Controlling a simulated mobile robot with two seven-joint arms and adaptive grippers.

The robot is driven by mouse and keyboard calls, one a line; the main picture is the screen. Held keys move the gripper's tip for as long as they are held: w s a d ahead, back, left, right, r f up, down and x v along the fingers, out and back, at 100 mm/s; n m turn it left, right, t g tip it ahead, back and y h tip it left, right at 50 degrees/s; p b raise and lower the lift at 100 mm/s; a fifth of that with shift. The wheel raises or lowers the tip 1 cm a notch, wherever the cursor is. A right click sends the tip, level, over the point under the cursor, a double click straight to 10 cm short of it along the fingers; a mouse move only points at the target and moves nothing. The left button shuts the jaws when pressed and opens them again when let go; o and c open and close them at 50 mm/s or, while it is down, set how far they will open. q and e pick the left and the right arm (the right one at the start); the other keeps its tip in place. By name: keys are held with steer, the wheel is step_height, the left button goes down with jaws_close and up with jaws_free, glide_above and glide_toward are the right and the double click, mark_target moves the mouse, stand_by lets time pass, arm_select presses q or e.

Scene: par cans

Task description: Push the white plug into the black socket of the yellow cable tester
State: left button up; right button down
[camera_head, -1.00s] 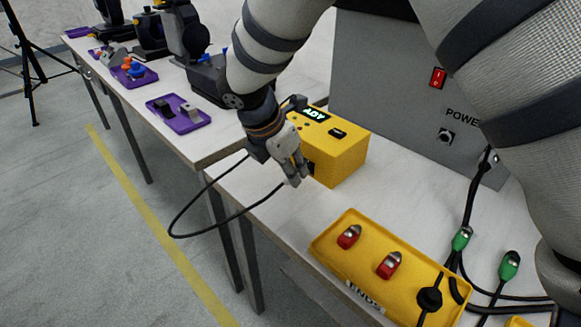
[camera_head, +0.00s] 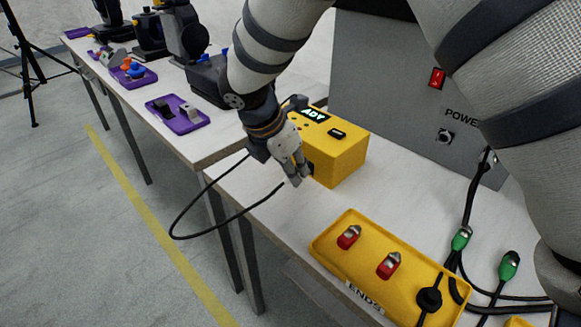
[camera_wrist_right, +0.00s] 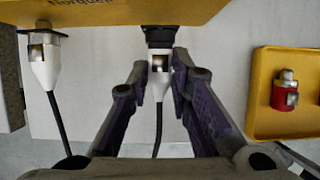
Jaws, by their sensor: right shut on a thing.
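The yellow cable tester (camera_head: 345,158) stands on the white bench, with a lit display on top. Its black socket (camera_wrist_right: 159,36) is on the face toward my right gripper. My right gripper (camera_head: 297,178) is at that face. In the right wrist view, its fingers (camera_wrist_right: 160,85) are shut on the white plug (camera_wrist_right: 159,80), one on each side. The plug points straight at the socket and its front end meets the socket's lower edge; how deep it sits I cannot tell. A black cable trails from the plug. In the head view, the fingers hide the plug. My left gripper is not in view.
Another white plug (camera_wrist_right: 44,70) is at the tester's left end in the wrist view. A yellow tray (camera_head: 330,246) with red-bodied parts lies on the bench's right. A grey power box (camera_head: 400,85) stands behind. The plug's cable (camera_head: 205,235) loops past the bench edge.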

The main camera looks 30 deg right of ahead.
steer(key=shift+w+d, duration=0.15)
steer(key=shift+d, duration=0.4)
steer(key=c, duration=1.4)
jaws_free()
steer(key=shift+o, duration=0.2)
